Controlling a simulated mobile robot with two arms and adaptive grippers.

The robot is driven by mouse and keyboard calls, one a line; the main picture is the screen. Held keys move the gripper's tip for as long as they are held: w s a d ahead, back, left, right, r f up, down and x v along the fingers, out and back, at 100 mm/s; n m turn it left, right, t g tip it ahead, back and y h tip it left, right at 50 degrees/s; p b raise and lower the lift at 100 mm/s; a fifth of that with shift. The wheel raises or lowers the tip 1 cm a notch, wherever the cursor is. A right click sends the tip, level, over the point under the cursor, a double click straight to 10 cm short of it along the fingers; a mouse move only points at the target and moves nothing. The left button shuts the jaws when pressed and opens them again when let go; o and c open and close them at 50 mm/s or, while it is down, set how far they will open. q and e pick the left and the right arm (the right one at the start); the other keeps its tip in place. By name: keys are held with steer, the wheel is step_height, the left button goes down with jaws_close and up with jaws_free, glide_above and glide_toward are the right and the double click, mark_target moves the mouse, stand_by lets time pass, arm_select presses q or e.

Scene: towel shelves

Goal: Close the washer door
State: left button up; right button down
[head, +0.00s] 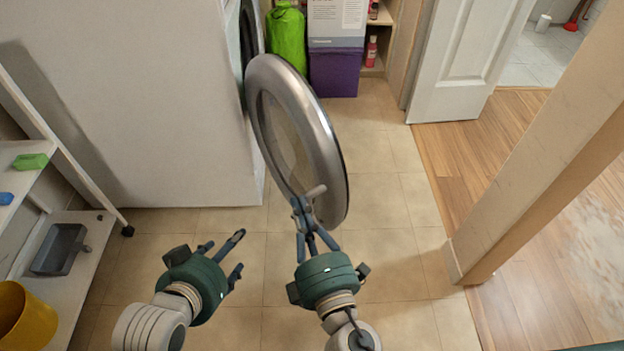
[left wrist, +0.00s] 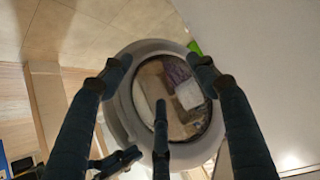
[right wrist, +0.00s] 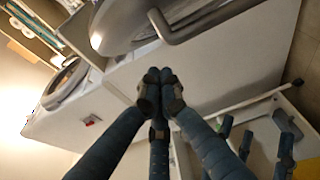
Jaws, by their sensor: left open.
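The washer door (head: 330,150) is a round silver ring with a glass middle. It stands swung open from the white washer (head: 130,90), and its rim shows in the left wrist view (left wrist: 123,112). A bar handle (head: 316,190) sticks out of the door's lower part and shows in the right wrist view (right wrist: 215,22). My right gripper (head: 303,212) has its fingers together by the handle; in the right wrist view the handle lies beyond the fingertips, not between them. Whether they touch is unclear. My left gripper (head: 232,252) is open and empty, left of the right one.
A white shelf rack with a grey tray (head: 62,250) and a yellow bucket (head: 22,318) stands at the left. A green bag (head: 286,40) and a purple box (head: 336,72) are behind the door. A wooden post (head: 530,170) stands at the right. Tiled floor between is clear.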

mark_target(313, 190)
steer(key=w, duration=0.2)
steer(key=w+d+p, duration=0.1)
steer(key=w, duration=0.2)
steer(key=shift+w+d, duration=0.35)
steer(key=shift+w, duration=0.05)
arm_select(q)
steer(key=s+a+f+g+y, duration=0.1)
steer(key=s+f+g, duration=0.3)
steer(key=s, duration=0.4)
steer(key=shift+a+f, duration=0.35)
steer(key=shift+a, duration=0.5)
arm_select(e)
steer(key=shift+w+d, duration=0.2)
steer(key=shift+d, duration=0.1)
steer(key=shift+d, duration=0.1)
